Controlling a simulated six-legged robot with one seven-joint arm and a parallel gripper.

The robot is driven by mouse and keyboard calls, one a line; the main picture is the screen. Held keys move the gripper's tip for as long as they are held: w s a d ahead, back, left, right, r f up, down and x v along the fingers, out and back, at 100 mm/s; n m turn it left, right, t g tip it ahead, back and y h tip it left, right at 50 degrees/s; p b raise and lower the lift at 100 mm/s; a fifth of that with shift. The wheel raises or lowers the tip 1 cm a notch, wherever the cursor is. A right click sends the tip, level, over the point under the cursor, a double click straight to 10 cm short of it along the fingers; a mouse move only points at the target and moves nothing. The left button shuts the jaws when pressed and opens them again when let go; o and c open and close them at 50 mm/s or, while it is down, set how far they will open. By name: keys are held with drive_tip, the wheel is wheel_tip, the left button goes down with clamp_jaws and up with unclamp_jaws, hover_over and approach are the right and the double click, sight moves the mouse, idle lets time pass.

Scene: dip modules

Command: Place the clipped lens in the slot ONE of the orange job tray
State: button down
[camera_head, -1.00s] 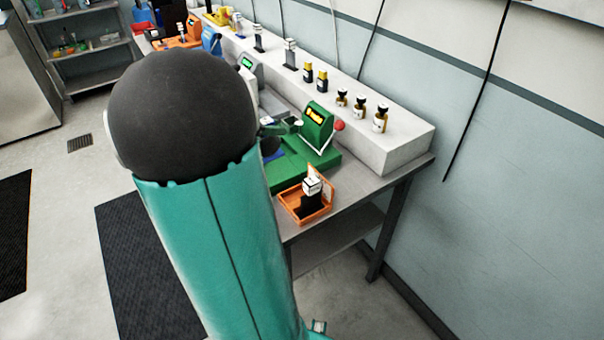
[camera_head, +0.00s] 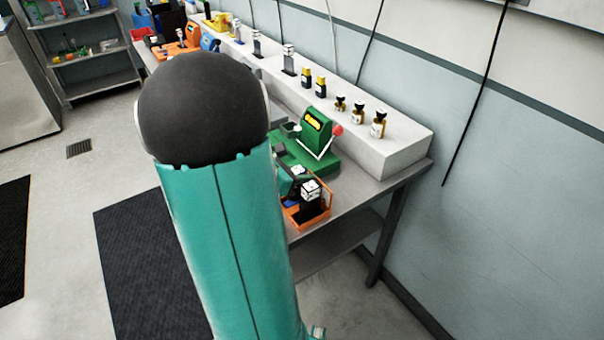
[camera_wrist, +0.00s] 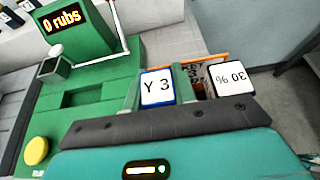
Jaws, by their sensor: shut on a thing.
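My gripper (camera_wrist: 156,92) is shut on a blue-edged piece with a white "Y 3" label (camera_wrist: 158,86), which I take for the clipped lens. In the head view the held piece (camera_head: 298,170) is small and partly hidden by my arm. The orange job tray (camera_head: 313,218) lies on the bench below my gripper; its edge shows behind the fingers in the wrist view (camera_wrist: 222,58). A black module with a white "30 %" label (camera_wrist: 231,78) stands in the tray, right beside the held piece.
A green machine (camera_head: 316,132) reading "0 rubs" stands behind the tray, with a white lever and red knob. A yellow button (camera_wrist: 36,151) sits on its green base. Several bottles (camera_head: 378,124) stand on the white ledge. The bench ends just right of the tray.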

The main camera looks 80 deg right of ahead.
drive_tip(key=shift+f, duration=0.1)
drive_tip(key=shift+f, duration=0.1)
drive_tip(key=c, duration=1.1)
unclamp_jaws()
drive_tip(key=shift+w+r, duration=0.1)
drive_tip(key=shift+r, duration=0.15)
drive_tip(key=v, duration=1.2)
drive_tip(key=shift+f, duration=0.1)
